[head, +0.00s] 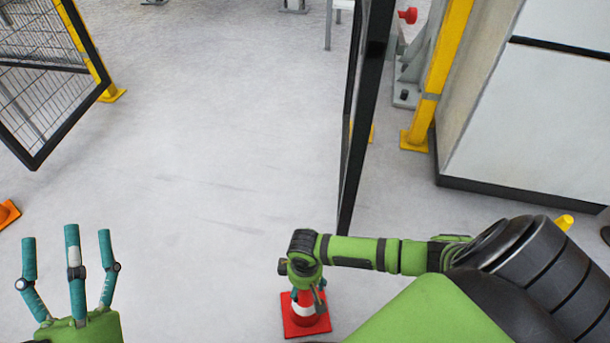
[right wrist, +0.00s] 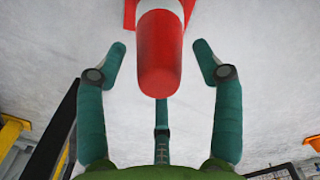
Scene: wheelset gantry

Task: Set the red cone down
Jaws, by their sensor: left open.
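The red cone (head: 292,322) with a white band stands upright, its square base appearing flat on the grey floor, at the bottom middle of the head view. My right gripper (head: 308,290) is above it and hides its top there. In the right wrist view the cone's rounded red tip (right wrist: 160,75) lies between the spread fingers of my right gripper (right wrist: 162,62). Gaps show between the tip and both side fingers. My left gripper (head: 70,240) is open and empty at the lower left, fingers spread, away from the cone.
A dark-framed panel (head: 362,120) stands edge-on just beyond the cone. A mesh gate (head: 45,90) is at the upper left, and part of an orange cone (head: 8,213) shows at the left edge. A white cabinet (head: 550,115) is at the right. The middle floor is clear.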

